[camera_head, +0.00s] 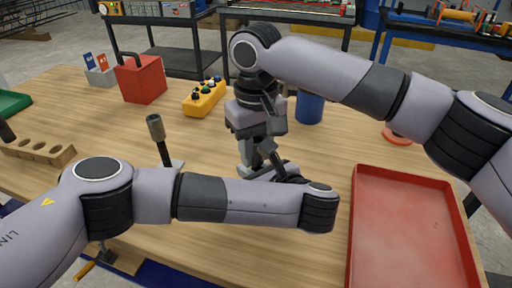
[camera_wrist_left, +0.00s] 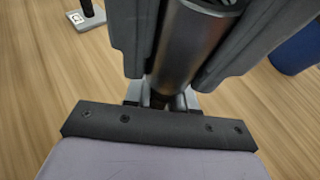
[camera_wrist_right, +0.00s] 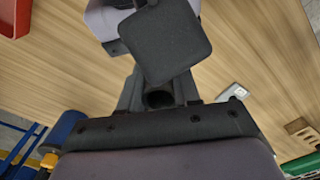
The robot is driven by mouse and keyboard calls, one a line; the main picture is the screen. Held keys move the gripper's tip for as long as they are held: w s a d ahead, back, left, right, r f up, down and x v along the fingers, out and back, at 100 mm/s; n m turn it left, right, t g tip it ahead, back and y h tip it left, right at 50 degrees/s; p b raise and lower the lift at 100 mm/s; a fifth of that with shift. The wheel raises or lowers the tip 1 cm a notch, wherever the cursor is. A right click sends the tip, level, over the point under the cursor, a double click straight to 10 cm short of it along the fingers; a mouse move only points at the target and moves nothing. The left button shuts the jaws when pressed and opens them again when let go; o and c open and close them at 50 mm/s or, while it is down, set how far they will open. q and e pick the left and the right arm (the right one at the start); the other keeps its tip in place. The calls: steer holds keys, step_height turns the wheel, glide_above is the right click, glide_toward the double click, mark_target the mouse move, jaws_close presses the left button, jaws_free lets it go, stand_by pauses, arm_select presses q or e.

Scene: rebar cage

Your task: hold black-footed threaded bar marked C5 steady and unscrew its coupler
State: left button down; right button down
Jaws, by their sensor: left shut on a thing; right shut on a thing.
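My right gripper (camera_head: 258,135) comes down from above in the head view, over my left gripper (camera_head: 275,168), which reaches in from the left. The C5 mark is not readable.
Another upright bar with a coupler (camera_head: 155,127) stands left of the grippers. A blue cylinder (camera_head: 309,107) stands behind right. A yellow button box (camera_head: 204,98) and red box (camera_head: 141,80) are at the back. A red tray (camera_head: 408,235) lies right, a holed wooden block (camera_head: 40,150) left.

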steer(key=n, duration=0.6)
steer(key=c, duration=0.8)
jaws_free()
steer(key=shift+r, duration=0.1)
